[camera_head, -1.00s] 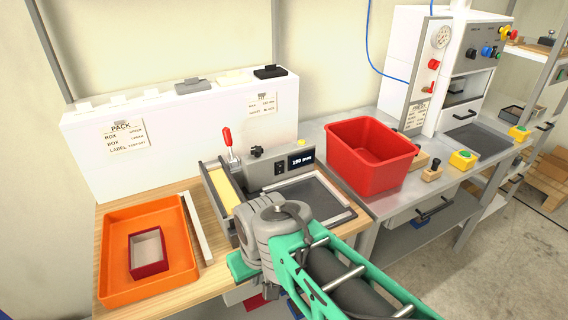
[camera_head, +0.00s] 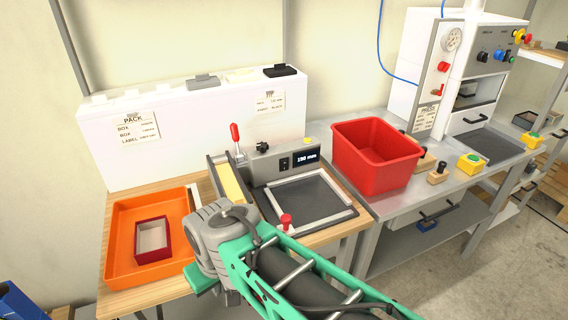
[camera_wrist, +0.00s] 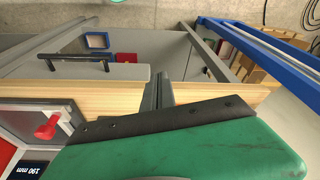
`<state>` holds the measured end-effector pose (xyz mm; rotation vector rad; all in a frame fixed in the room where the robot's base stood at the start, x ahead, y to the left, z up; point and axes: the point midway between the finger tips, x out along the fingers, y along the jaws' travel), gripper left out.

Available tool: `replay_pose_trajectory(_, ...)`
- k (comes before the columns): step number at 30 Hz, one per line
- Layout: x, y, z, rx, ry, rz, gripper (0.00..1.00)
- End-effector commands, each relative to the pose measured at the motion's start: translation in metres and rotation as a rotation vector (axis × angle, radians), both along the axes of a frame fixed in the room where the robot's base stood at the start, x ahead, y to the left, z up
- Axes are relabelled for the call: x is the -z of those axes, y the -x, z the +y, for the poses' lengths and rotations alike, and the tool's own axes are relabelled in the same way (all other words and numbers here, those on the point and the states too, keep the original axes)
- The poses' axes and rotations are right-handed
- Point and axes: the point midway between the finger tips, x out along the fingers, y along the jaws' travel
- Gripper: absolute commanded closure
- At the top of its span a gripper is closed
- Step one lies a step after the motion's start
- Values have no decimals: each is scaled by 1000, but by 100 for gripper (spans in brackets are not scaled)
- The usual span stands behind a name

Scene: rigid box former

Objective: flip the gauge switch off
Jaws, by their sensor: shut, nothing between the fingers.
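The gauge (camera_head: 270,168) is a grey box at the back of the bench with a lit display (camera_head: 306,158) reading 190 mm. A small dark switch (camera_head: 284,163) sits on its front face, left of the display; its position is too small to tell. In the wrist view the lit display (camera_wrist: 32,169) shows upside down at the lower left, and the switch is not visible. My gripper (camera_wrist: 158,92) is shut and empty, over the bench's wooden front edge, apart from the gauge. In the head view its fingers are hidden; my wrist is in front and left of the gauge.
A red-handled lever (camera_head: 236,138) stands left of the gauge. A dark framed plate (camera_head: 315,200) with a red knob (camera_head: 286,222) lies in front. An orange tray (camera_head: 122,225) holding a small box is left; a red bin (camera_head: 378,160) is right.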

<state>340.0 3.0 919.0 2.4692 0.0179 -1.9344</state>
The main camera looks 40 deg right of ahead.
Motion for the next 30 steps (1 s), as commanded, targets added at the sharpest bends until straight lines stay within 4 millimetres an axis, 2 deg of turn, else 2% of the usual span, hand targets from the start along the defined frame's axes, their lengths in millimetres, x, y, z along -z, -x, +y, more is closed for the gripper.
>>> replay_pose_trajectory(4,-10,-20,-20,155,-48,-43,100)
replay_pose_trajectory(5,-14,-28,-29,223,-71,-63,100)
replay_pose_trajectory(7,-26,-50,-60,428,-145,-127,100)
replay_pose_trajectory(8,-32,-60,-78,530,-186,-160,100)
replay_pose_trajectory(9,-41,-72,-104,673,-246,-209,100)
replay_pose_trajectory(11,-54,-86,-146,885,-342,-287,100)
replay_pose_trajectory(12,-63,-90,-174,1013,-407,-339,100)
replay_pose_trajectory(15,-85,-91,-242,1297,-569,-466,100)
replay_pose_trajectory(18,-102,-81,-294,1495,-705,-570,100)
replay_pose_trajectory(22,-113,-71,-324,1607,-797,-636,100)
replay_pose_trajectory(30,-113,-70,-326,1619,-808,-643,100)
